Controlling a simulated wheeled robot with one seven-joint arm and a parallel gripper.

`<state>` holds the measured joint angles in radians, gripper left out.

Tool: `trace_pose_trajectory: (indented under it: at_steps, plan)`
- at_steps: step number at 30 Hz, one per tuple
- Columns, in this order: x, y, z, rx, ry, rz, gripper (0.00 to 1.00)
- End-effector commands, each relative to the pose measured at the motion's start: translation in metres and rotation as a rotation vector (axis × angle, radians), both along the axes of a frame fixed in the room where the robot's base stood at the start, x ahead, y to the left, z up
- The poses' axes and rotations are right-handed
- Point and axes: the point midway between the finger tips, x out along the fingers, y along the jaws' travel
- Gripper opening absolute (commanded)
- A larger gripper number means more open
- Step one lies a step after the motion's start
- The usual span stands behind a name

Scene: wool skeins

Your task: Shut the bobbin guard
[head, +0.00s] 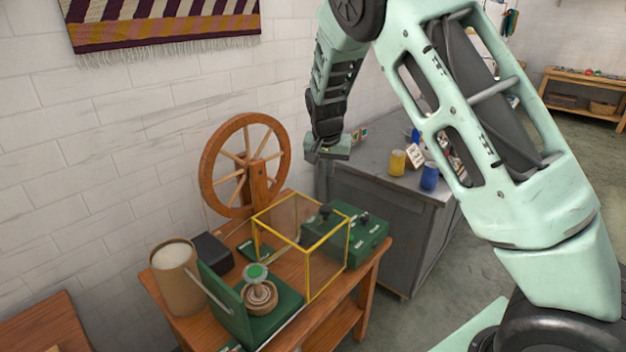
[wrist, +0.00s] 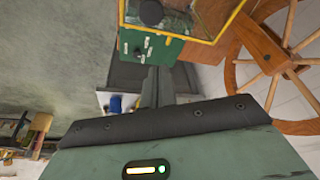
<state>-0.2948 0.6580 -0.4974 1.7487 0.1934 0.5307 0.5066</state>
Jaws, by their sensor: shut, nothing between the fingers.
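The bobbin guard (head: 307,270) is a clear box with yellow edges on the wooden table, in the middle of the head view. It stands just right of the green bobbin holder, whose bobbin (head: 260,292) is uncovered. A dark knob (head: 326,212) shows by the guard's far side. Part of the guard's yellow edge (wrist: 172,34) and a dark knob (wrist: 150,12) also show at the top of the wrist view. My gripper (head: 327,152) is shut and empty, above and beyond the guard, apart from it. Its fingers (wrist: 158,88) show together in the wrist view.
A spinning wheel (head: 205,175) stands behind the guard by the wall. A green box with switches (head: 368,238) sits right of it. A tan cylinder (head: 174,280) stands at the left. A grey cabinet (head: 375,200) bears yellow and blue spools.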

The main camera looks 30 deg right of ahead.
Motion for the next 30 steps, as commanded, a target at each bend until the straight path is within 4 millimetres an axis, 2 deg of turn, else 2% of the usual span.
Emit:
trace_pose_trajectory:
  at_steps: [4,8,20,30]
  plan:
    - [0.006,-0.012,-0.002,-0.015,-0.008,-0.024,0.0]
    - [0.009,-0.016,-0.016,-0.015,-0.005,-0.025,0.0]
    - [0.028,-0.033,-0.089,-0.013,-0.004,-0.022,0.0]
    - [0.002,-0.008,-0.096,-0.013,-0.007,-0.021,0.0]
